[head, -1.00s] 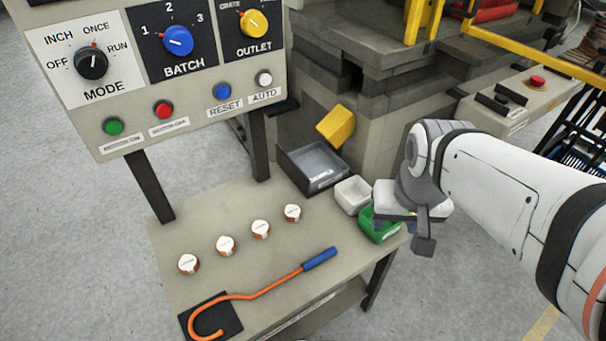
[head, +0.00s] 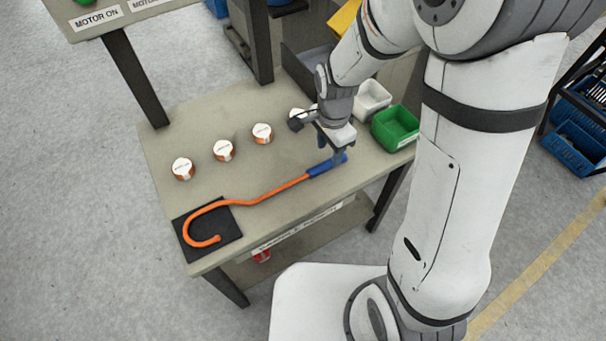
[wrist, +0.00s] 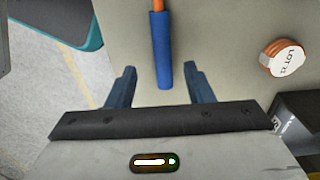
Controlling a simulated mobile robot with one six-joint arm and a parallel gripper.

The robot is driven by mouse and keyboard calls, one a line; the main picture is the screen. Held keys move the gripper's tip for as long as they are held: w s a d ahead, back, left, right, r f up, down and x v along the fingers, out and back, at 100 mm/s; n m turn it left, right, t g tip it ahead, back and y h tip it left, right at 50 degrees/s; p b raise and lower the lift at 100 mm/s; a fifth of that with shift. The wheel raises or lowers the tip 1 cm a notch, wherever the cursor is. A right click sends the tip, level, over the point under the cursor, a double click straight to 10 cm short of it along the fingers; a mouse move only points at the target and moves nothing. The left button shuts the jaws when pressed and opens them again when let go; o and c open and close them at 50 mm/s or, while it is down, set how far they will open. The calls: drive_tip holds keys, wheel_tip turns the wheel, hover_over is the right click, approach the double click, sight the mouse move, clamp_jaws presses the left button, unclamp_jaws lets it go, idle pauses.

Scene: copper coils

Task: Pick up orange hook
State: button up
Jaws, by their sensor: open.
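The orange hook (head: 267,192) lies on the small table, its curved end over a black square pad (head: 228,236) at the table's front left. Its blue handle (head: 321,168) points right toward my gripper (head: 338,160). In the wrist view, the blue handle (wrist: 163,65) lies between and ahead of the two fingers of my gripper (wrist: 160,82), with a short piece of orange rod above it. The fingers are apart and empty, with a gap on each side of the handle. My gripper hides part of the handle's end in the head view.
Several white-topped copper coils (head: 223,151) stand in a row behind the hook; one (wrist: 284,57) shows right in the wrist view. A green bin (head: 396,127), a white bin (head: 371,98) and a dark tray (head: 303,62) stand at the table's back right.

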sight(327, 163)
wheel_tip(327, 163, down, 6)
drive_tip(key=shift+a+r+b, duration=0.1)
drive_tip(key=shift+r+b, duration=0.05)
drive_tip(key=shift+b, duration=0.4)
clamp_jaws()
